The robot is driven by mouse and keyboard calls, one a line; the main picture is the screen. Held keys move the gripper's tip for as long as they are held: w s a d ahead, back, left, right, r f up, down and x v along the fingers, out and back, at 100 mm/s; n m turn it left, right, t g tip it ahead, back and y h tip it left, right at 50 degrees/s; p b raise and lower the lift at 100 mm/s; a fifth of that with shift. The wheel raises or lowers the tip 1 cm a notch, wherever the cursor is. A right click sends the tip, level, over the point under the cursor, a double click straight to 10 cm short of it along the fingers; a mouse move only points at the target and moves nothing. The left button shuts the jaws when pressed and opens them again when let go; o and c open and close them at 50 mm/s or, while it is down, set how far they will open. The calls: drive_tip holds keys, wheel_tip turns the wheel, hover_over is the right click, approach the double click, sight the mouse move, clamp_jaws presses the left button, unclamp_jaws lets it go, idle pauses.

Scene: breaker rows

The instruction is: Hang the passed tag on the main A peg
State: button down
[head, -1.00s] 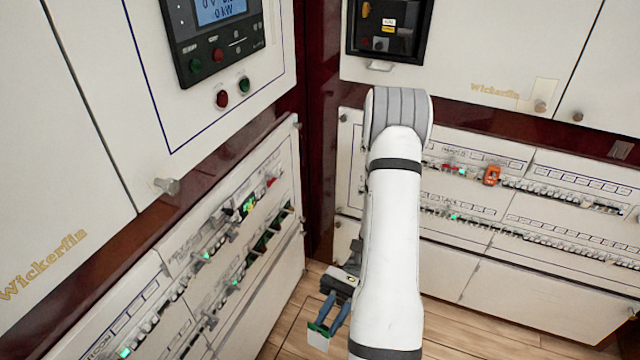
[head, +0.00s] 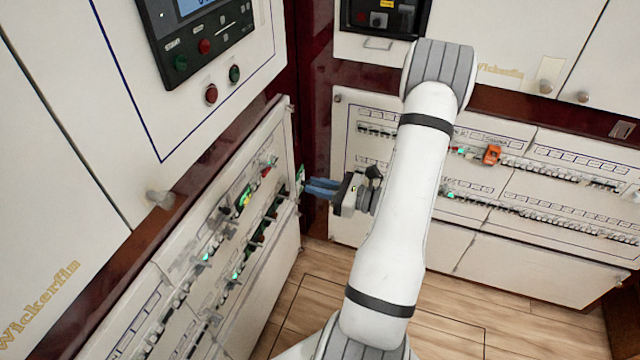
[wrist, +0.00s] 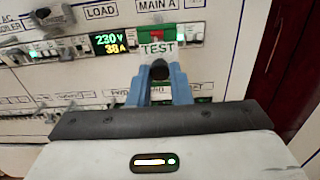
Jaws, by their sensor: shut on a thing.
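My gripper (head: 308,187) reaches left to the angled panel by the corner, its blue fingers shut on the tag. In the wrist view the fingers of my gripper (wrist: 160,75) point up toward the MAIN A label (wrist: 158,4). The tag (wrist: 157,49), white with green and the letters TEST, shows just beyond the fingertips, below that label. A red patch shows above the letters. In the head view only a thin green edge of the tag (head: 300,174) shows. A dark round thing sits between the fingertips; I cannot tell if it is the peg. Contact is unclear.
A lit meter (wrist: 110,43) reading 230 V and 38 A is left of the tag. Breaker rows line the panel (head: 215,250). An orange device (head: 492,154) is on the right-hand panel. The wooden floor (head: 450,320) is clear.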

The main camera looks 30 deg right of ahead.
sight(311, 184)
drive_tip(key=shift+s+d, duration=0.1)
drive_tip(key=shift+s+d+r, duration=0.1)
drive_tip(key=shift+s+d, duration=0.2)
drive_tip(key=shift+x, duration=2.9)
drive_tip(key=shift+x, duration=1.25)
drive_tip(key=c, duration=1.2)
unclamp_jaws()
drive_tip(key=shift+c, duration=0.2)
drive_tip(key=shift+p+v, duration=0.35)
drive_tip(key=shift+v, duration=3.5)
